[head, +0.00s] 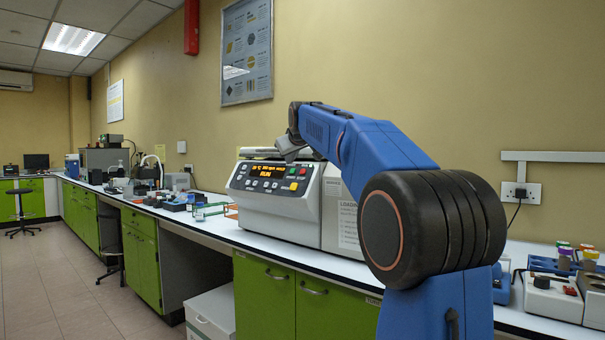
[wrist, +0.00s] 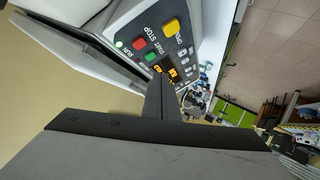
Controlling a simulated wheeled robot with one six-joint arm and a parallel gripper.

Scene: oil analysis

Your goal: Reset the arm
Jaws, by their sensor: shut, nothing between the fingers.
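My gripper (wrist: 168,90) is shut and empty. In the wrist view, its dark fingers point at the control panel of the centrifuge-like machine and cover part of its orange display. In the head view, my blue arm bends over the machine (head: 273,205), and the gripper end (head: 290,150) is above its top, partly hidden by the arm. The wrist view shows yellow OPEN (wrist: 171,25), red STOP and green START buttons, and a lit green RUN light. I cannot tell whether the gripper touches the panel.
The machine stands on a long white bench with green cupboards (head: 290,300). At the right are a small white device (head: 552,297) and several coloured-cap tubes. The floor (head: 60,280) at left is clear.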

